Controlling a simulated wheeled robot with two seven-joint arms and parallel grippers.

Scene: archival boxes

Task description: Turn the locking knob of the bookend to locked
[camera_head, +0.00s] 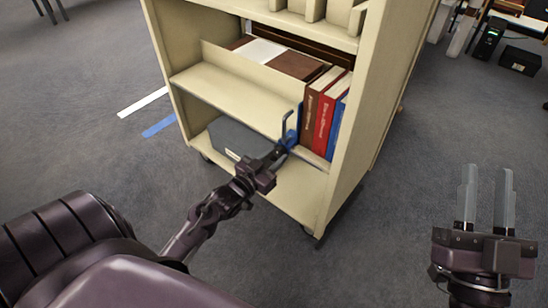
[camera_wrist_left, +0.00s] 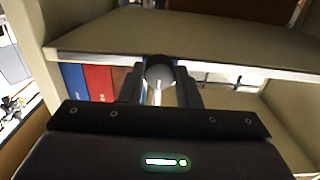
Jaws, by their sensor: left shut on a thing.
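The blue bookend (camera_head: 287,121) stands at the front of the cart's middle shelf, against the left side of a short row of books. Its round dark grey locking knob (camera_wrist_left: 160,74) shows in the left wrist view, with a pale line running roughly upright on its face. My left gripper (camera_head: 284,147) reaches the bookend at the shelf's front edge. In the left wrist view its two fingers (camera_wrist_left: 160,88) are shut on the knob, one on each side. In the head view the gripper hides the knob. My right gripper (camera_head: 486,185) is open and empty, right of the cart.
The cream book cart (camera_head: 345,130) has a shelf lip (camera_head: 240,110) close to my left gripper. Brown, red and blue books (camera_head: 324,112) stand right of the bookend. A grey box (camera_head: 232,138) lies on the lower shelf. The floor around my right gripper is clear.

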